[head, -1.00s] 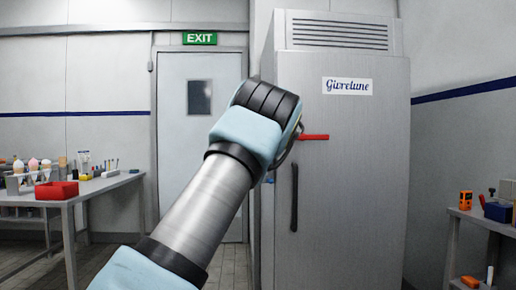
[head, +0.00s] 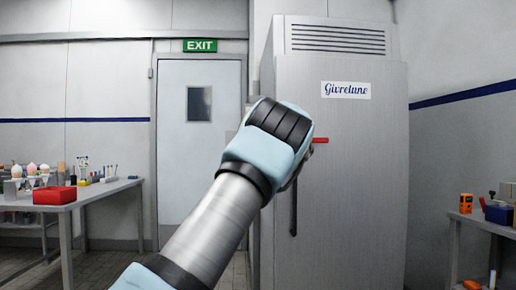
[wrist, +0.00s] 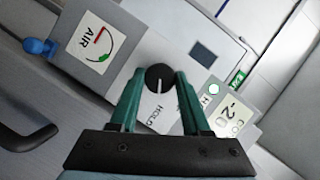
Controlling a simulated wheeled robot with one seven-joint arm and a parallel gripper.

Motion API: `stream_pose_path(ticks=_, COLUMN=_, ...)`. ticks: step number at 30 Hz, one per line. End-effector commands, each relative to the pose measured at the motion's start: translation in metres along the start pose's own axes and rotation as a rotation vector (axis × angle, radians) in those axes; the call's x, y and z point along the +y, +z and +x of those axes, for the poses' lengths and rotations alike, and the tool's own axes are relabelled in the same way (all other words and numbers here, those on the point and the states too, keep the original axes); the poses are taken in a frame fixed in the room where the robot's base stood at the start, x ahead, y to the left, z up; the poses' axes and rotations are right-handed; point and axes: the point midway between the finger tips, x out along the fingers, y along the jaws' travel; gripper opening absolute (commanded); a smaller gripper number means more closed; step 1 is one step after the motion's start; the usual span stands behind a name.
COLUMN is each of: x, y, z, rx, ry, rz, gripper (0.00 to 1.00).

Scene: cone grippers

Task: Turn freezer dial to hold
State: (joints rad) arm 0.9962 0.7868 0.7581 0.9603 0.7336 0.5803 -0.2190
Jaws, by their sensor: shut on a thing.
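The dark freezer dial (wrist: 160,77) is in the middle of the wrist view, with a pale pointer mark on its lower part. In the head view the tall grey freezer (head: 345,195) stands right of centre. My arm hides the dial and fingertips there.
A red lever (head: 320,140) shows beside my wrist.

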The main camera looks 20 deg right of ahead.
Motion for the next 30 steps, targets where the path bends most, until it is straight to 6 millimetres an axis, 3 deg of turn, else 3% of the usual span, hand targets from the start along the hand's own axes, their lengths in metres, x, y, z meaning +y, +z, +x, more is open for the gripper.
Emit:
stream_pose_path(ticks=4, x=0.001, y=0.000, z=0.000, rx=0.000, ry=0.001, rz=-0.001, gripper=0.00)
stream_pose_path(ticks=5, x=0.001, y=0.000, z=0.000, rx=0.000, ry=0.002, rz=-0.001, gripper=0.48)
stream_pose_path(ticks=12, x=0.001, y=0.000, z=0.000, rx=0.000, ry=0.001, rz=-0.001, gripper=0.75)
stream_pose_path(ticks=22, x=0.001, y=-0.001, z=-0.005, rx=0.002, ry=0.001, rz=-0.002, gripper=0.76)
stream_pose_path(ticks=30, x=0.003, y=0.000, z=-0.049, rx=0.004, ry=0.003, rz=-0.003, gripper=0.76)
